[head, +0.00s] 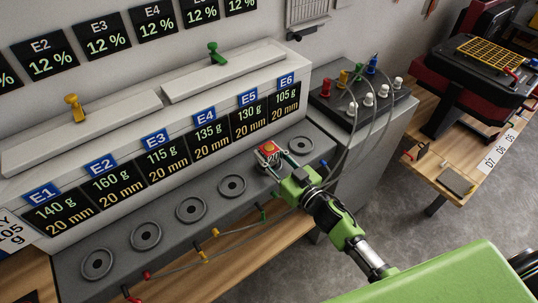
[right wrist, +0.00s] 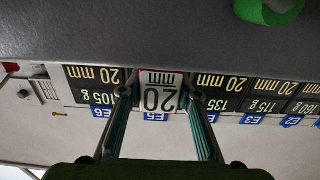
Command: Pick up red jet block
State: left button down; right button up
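A small block with a red top and a yellow patch (head: 268,147) is at the E5 place on the grey shelf. In the right wrist view, which is upside down, its white face (right wrist: 159,93) reads 20 mm. My right gripper (head: 271,158) reaches in from the lower right, with one finger on each side of the block. In the wrist view the fingertips are close beside the block; whether they press on it is unclear. The pad under the block is hidden. My left gripper is not in view.
Several round pads, such as E4's (head: 231,185), lie bare along the shelf. Behind stands a light cabinet with labels (head: 210,134). A grey box with coloured plugs and cables (head: 361,99) stands to the right. A wooden table (head: 470,150) is farther right.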

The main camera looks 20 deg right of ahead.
jog(key=shift+c, duration=0.8)
jog(key=shift+r, duration=0.2)
